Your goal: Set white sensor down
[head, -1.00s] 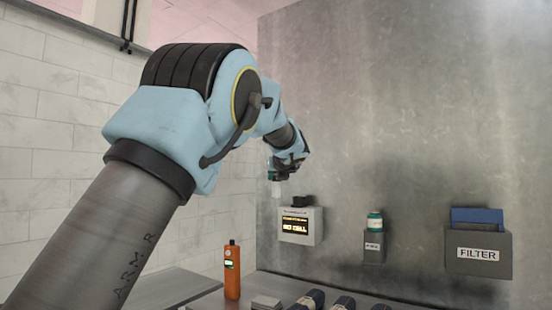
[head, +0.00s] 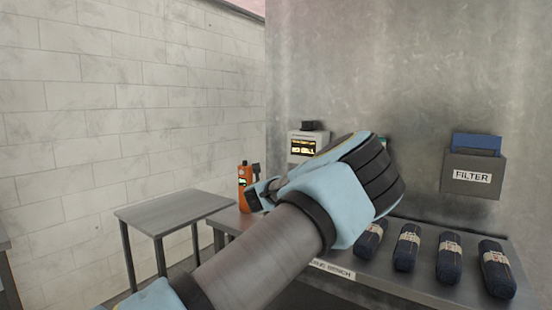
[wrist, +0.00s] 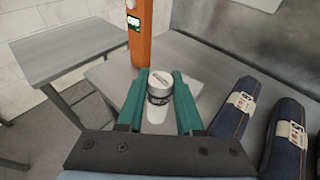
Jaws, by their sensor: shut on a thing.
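The white sensor (wrist: 159,84), a short white cylinder with a dark band, stands between the green fingers of my gripper (wrist: 160,74) in the wrist view. The gripper is shut on it. It looks upright, low over or on the grey bench (wrist: 98,75); I cannot tell whether its base touches. In the head view my gripper (head: 262,190) is partly hidden by my arm, low at the bench's left end, and the sensor cannot be made out.
An orange handheld device (head: 244,190) stands just beyond the gripper; it also shows in the wrist view (wrist: 138,35). Several dark blue rolls (head: 449,256) lie to the right. A wall box (head: 303,144) and filter holder (head: 473,173) hang behind. A separate table (head: 175,212) stands left.

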